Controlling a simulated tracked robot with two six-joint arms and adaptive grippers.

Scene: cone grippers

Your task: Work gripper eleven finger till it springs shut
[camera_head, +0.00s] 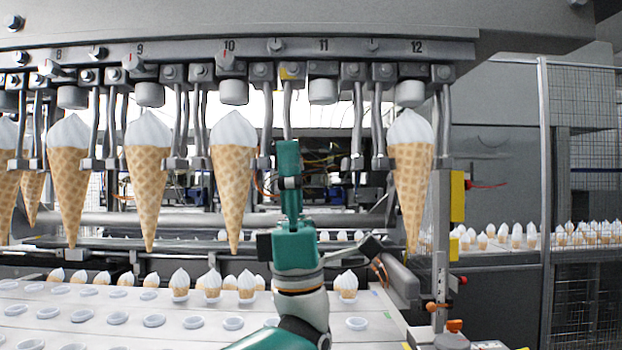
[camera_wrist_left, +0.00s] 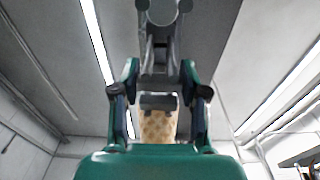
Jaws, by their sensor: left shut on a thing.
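Gripper eleven hangs under the number 11 on the overhead rail, with a white round cup (camera_head: 323,90) and no cone between its two grey fingers. Its left finger (camera_head: 287,108) has a yellow mark at the top and runs down behind my left gripper (camera_head: 289,152). Its right finger (camera_head: 358,130) hangs free on the other side. My left gripper is shut on the left finger. In the left wrist view, my gripper's two green fingers (camera_wrist_left: 159,88) stand either side of a grey finger (camera_wrist_left: 158,60); a piece of waffle cone (camera_wrist_left: 158,127) shows below it. My right gripper is out of view.
Cones hang at number ten (camera_head: 233,175) and number twelve (camera_head: 411,165), close on either side. A tray (camera_head: 190,335) with small cones and empty round holes lies below. A wire-mesh fence (camera_head: 590,200) stands at the right.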

